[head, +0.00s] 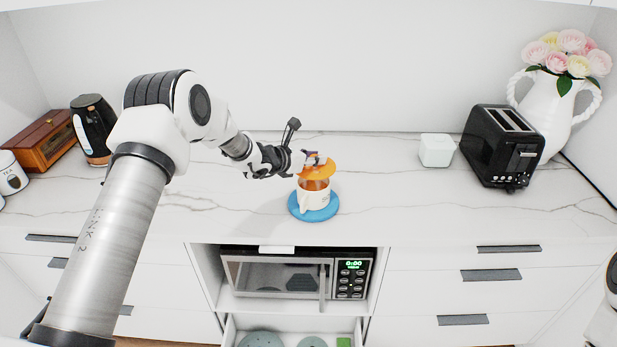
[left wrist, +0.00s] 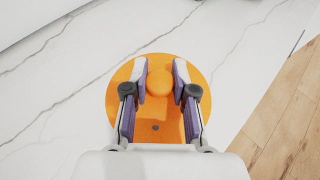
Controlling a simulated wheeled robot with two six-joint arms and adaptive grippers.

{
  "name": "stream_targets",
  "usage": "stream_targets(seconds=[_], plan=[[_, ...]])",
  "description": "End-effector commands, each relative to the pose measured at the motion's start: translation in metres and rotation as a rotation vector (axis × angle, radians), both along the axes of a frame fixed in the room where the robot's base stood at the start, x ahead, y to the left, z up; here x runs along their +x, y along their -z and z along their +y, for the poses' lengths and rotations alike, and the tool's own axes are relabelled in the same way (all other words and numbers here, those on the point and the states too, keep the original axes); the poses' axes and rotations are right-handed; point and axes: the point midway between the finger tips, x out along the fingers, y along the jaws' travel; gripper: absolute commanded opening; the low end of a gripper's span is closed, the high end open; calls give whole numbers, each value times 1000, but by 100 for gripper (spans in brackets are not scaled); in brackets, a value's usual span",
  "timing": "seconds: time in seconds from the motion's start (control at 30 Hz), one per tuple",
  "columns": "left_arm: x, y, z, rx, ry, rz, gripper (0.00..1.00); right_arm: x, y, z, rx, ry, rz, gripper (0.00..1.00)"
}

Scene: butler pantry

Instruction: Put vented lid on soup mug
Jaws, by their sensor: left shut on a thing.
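The orange vented lid (head: 318,171) is held by its knob in my left gripper (head: 312,160), just above the soup mug. In the left wrist view the lid (left wrist: 158,116) is a round disc with a small dark vent, and the fingers of my left gripper (left wrist: 160,85) close on the sides of its knob. The cream soup mug (head: 313,197) stands upright on a blue round mat (head: 316,212), with orange-red soup showing at its rim under the lid. The lid looks slightly tilted; whether it touches the rim is unclear. The lid hides the mug in the left wrist view.
A black toaster (head: 500,147), white vase with flowers (head: 546,110) and white box (head: 436,150) stand to the right. A black kettle (head: 92,128) and wooden box (head: 42,142) stand left. A microwave (head: 290,275) sits below the counter (head: 400,200). An open drawer (head: 292,325) holds several items.

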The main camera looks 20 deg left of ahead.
Motion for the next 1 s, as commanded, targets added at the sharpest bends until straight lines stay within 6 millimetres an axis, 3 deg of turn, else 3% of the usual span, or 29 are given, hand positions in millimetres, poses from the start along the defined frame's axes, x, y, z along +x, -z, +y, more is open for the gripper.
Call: stream_targets(seconds=[0.23, 0.53, 0.7, 1.0], plan=[[4, 4, 0, -1, -7, 1, 0, -1, 0, 0, 0, -1, 2, 40], [3, 35, 0, 0, -6, 3, 0, 0, -1, 0, 0, -1, 1, 40], [3, 53, 0, 0, -6, 0, 0, -1, 24, 0, 0, 0, 2, 40], [3, 54, 0, 0, -6, 0, 0, -1, 26, 0, 0, 0, 1, 40]])
